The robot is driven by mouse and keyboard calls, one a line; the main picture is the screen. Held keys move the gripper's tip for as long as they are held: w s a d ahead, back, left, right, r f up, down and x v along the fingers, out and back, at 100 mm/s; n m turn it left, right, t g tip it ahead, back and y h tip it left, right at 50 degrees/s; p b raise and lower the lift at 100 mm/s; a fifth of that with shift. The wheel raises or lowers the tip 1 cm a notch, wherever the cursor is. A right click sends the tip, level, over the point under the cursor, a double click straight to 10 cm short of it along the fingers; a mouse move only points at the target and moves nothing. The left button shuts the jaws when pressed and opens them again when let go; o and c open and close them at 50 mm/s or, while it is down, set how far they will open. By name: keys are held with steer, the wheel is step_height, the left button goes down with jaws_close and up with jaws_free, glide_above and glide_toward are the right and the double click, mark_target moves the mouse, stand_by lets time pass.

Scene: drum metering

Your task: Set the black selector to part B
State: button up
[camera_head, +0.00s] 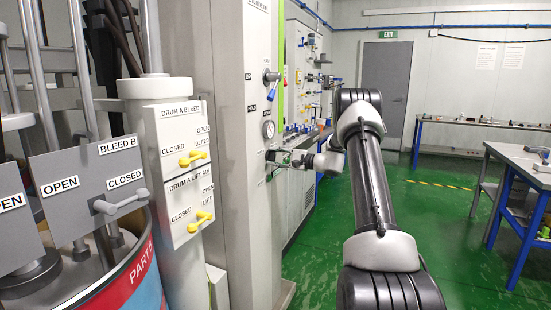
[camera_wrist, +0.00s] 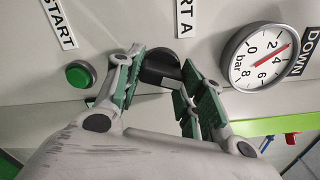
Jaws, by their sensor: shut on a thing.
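The black selector (camera_wrist: 160,66) sits on the light panel in the wrist view, between my two green-padded fingers. My gripper (camera_wrist: 162,74) is shut on it, one finger on each side. The fingers cover part of the selector, and which way it points cannot be told. A partly cut label ending in "RT A" (camera_wrist: 185,14) is just above it; no part B label shows in the wrist view. In the head view my gripper (camera_head: 284,157) is at the column's panel, below the gauge, and the selector is too small to make out.
A green button (camera_wrist: 80,75) under a START label is left of my gripper. A pressure gauge (camera_wrist: 258,57) is close on the right. In the head view a blue-handled lever (camera_head: 271,84) is higher on the column, and yellow valve handles (camera_head: 194,158) are left.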

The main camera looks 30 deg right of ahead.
steer(key=shift+f+m, duration=0.15)
steer(key=shift+m, duration=2.05)
steer(key=shift+s, duration=0.1)
steer(key=o, duration=1)
steer(key=shift+d, duration=0.1)
steer(key=v, duration=1.1)
steer(key=shift+s+d, duration=0.25)
steer(key=shift+s, duration=0.1)
